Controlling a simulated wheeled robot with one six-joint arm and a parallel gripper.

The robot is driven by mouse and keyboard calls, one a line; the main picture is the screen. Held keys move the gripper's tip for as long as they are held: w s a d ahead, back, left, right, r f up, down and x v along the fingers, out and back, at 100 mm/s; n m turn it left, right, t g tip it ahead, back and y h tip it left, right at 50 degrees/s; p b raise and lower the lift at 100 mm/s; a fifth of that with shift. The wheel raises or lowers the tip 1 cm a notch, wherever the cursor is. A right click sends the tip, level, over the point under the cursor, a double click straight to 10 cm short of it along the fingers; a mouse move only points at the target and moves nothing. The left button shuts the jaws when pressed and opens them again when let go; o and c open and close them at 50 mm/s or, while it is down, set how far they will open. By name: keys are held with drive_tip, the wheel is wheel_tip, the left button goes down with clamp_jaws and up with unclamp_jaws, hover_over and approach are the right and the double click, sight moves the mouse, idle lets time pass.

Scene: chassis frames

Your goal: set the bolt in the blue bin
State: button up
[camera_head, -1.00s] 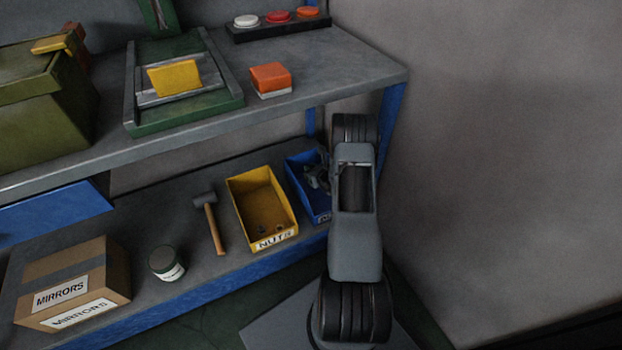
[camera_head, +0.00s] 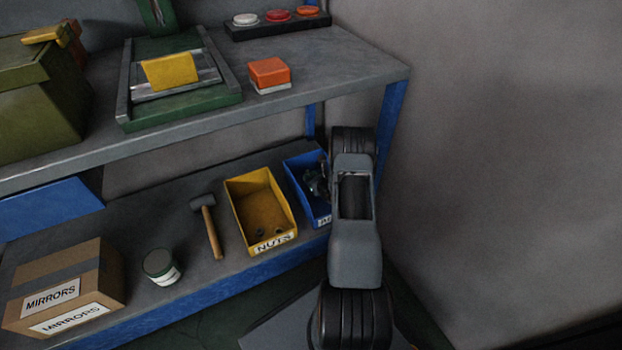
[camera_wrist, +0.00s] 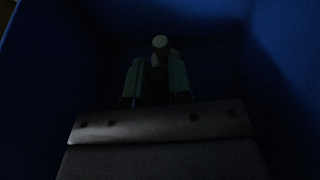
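The blue bin (camera_head: 303,198) stands on the lower shelf, right of the yellow bin. My gripper (camera_head: 318,180) reaches down into it, partly hidden by my arm in the head view. In the wrist view, dark blue bin walls (camera_wrist: 50,60) surround my gripper (camera_wrist: 157,72). Its two greenish fingers stand apart with a dark gap between them. A small bolt-like piece with a round pale end (camera_wrist: 160,42) shows at the fingertips. The picture is too dark to tell its contact with the fingers or the bin floor.
The yellow nuts bin (camera_head: 262,212) stands close left of the blue bin, with a hammer (camera_head: 207,225), a jar (camera_head: 161,267) and a mirrors box (camera_head: 65,285) further left. The upper shelf (camera_head: 330,75) and a blue post (camera_head: 391,125) are near my arm.

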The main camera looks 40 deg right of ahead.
drive_tip(key=o, duration=0.4)
drive_tip(key=shift+c, duration=0.2)
